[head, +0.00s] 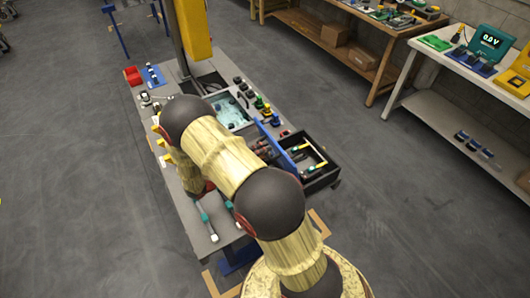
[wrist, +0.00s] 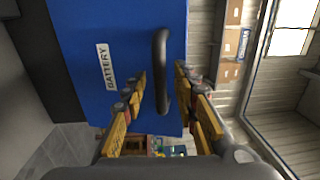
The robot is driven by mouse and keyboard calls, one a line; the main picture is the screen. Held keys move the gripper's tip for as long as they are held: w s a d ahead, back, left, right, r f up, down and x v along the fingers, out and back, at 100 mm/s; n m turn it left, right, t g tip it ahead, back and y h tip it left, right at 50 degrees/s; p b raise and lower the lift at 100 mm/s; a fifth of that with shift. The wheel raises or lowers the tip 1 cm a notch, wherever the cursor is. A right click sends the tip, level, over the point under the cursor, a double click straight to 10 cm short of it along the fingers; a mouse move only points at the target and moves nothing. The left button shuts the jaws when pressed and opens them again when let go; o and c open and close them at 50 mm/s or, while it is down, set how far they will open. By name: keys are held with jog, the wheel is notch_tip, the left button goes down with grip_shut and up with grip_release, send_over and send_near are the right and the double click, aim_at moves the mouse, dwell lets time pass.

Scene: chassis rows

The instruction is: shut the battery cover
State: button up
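The battery cover (wrist: 80,45) is a blue panel with a white "BATTERY" label (wrist: 105,66) and a black bar handle (wrist: 163,75). It fills the upper left of the wrist view. In the head view the blue cover (head: 278,143) stands raised at the side of a black open-topped box (head: 325,177). My gripper (wrist: 160,74) is open, with a yellow finger on each side of the handle in the picture. A gap shows between handle and fingers; contact cannot be told. In the head view my arm hides much of the gripper.
The grey workbench (head: 215,225) carries several tools, knobs and a pale green panel (head: 230,112). A yellow post (head: 192,25) rises behind it. A wooden bench (head: 350,45) and a white bench (head: 450,65) stand at right. Floor between them is clear.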

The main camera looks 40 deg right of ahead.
jog(key=shift+s+d, duration=0.15)
jog(key=shift+d, duration=0.3)
grip_shut()
dwell(0.7)
